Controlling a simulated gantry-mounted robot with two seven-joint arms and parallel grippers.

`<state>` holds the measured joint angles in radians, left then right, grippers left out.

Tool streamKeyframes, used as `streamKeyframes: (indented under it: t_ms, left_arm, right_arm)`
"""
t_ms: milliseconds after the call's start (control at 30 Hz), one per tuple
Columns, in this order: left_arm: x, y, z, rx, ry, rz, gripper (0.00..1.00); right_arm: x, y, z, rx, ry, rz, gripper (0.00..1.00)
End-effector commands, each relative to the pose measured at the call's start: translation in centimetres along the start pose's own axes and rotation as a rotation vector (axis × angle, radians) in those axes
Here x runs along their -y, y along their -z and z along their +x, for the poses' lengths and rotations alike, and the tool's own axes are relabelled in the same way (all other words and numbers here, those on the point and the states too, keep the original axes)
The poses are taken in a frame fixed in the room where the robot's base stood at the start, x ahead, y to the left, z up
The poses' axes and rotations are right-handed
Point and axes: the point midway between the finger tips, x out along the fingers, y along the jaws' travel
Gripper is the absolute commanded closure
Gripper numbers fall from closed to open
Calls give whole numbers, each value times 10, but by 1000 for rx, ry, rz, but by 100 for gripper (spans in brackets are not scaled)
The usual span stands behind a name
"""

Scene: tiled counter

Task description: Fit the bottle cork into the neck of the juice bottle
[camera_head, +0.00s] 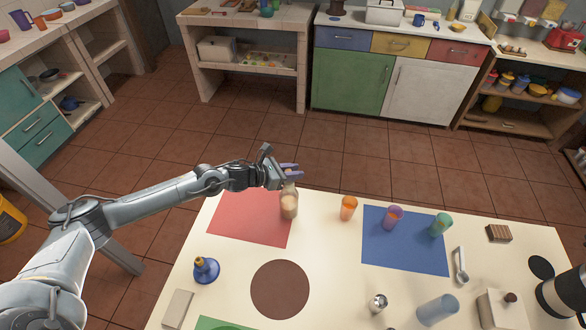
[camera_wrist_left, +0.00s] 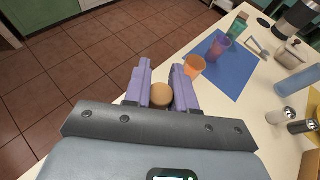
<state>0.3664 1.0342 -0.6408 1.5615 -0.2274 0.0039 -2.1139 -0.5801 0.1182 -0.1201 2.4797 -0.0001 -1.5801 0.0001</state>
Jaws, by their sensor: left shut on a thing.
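My left gripper (camera_head: 292,170) reaches in over the far edge of the table, above the red mat. In the wrist view its purple fingers (camera_wrist_left: 165,90) are closed around a tan, round-topped bottle cork (camera_wrist_left: 162,96). The cork is hard to make out in the head view. The juice bottle (camera_head: 289,204), clear with pale beige contents, stands upright at the right edge of the red mat. Its neck is directly below the fingers and partly hidden by them. I cannot tell whether the cork touches the neck. My right gripper is not in view.
The red mat (camera_head: 244,220) is otherwise bare. An orange cup (camera_head: 348,208) stands right of the bottle. A purple cup (camera_head: 393,217) and green cup (camera_head: 440,225) stand on the blue mat (camera_head: 400,250). A blue bottle (camera_head: 206,270) and round brown mat (camera_head: 280,289) are nearer.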

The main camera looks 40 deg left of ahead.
Motion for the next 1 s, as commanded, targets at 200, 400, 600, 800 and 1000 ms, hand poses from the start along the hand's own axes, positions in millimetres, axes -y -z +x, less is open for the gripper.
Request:
streamKeyframes:
  t_ms: [200, 400, 600, 800, 1000]
  left_arm:
    - [0, 9, 4, 1, 0, -1, 100]
    - [0, 9, 4, 1, 0, -1, 100]
    - [0, 9, 4, 0, 0, -1, 58]
    - [0, 9, 4, 0, 0, -1, 45]
    - [0, 9, 4, 0, 0, 0, 45]
  right_arm:
    - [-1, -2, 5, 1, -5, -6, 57]
    - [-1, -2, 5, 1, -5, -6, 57]
    - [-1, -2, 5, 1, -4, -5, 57]
    - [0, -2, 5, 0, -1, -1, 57]
    - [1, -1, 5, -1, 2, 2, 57]
